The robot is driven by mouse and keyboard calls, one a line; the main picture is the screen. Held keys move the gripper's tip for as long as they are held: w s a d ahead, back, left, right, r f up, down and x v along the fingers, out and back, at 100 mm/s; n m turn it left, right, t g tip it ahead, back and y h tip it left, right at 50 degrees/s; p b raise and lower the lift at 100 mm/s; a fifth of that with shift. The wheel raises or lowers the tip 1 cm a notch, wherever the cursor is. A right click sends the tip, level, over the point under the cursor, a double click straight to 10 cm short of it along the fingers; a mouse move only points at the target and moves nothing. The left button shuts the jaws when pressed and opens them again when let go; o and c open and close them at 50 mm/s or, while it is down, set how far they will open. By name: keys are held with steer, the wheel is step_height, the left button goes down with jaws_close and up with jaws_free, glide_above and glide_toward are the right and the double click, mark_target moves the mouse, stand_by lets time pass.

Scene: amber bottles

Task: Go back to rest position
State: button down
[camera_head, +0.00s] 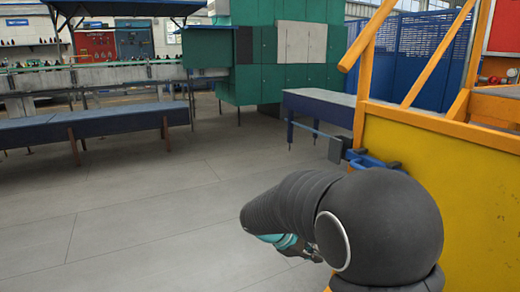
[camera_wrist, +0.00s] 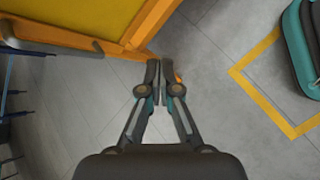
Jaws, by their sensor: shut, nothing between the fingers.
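My gripper (camera_wrist: 159,72) shows in the wrist view with its two fingertips together, shut and empty. It points down over the grey floor (camera_wrist: 215,50). In the head view my dark arm crosses the lower right, and a small teal part of the arm's end shows below it; the fingertips are hidden there. No amber bottle is near the gripper in the wrist view.
A yellow panel with an orange frame (camera_head: 440,205) stands close on the right. A blue table (camera_head: 320,105) is behind it. A long blue bench (camera_head: 90,122) and a conveyor (camera_head: 130,77) with small dark items are at left. The floor (camera_head: 130,210) at left is clear.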

steer(key=s+r+m+t+y, duration=0.1)
steer(key=s+r+m+y, duration=0.1)
steer(key=s, duration=0.6)
steer(key=s+r+m+t+y, duration=0.1)
steer(key=s+r+m+y, duration=0.2)
steer(key=s+m, duration=0.3)
steer(key=s+d+r+m+t+y, duration=0.1)
steer(key=s+r+m+y, duration=0.2)
steer(key=s, duration=0.9)
steer(key=shift+s+r+m+y, duration=0.2)
steer(key=shift+r+m+y, duration=0.1)
steer(key=shift+m, duration=0.8)
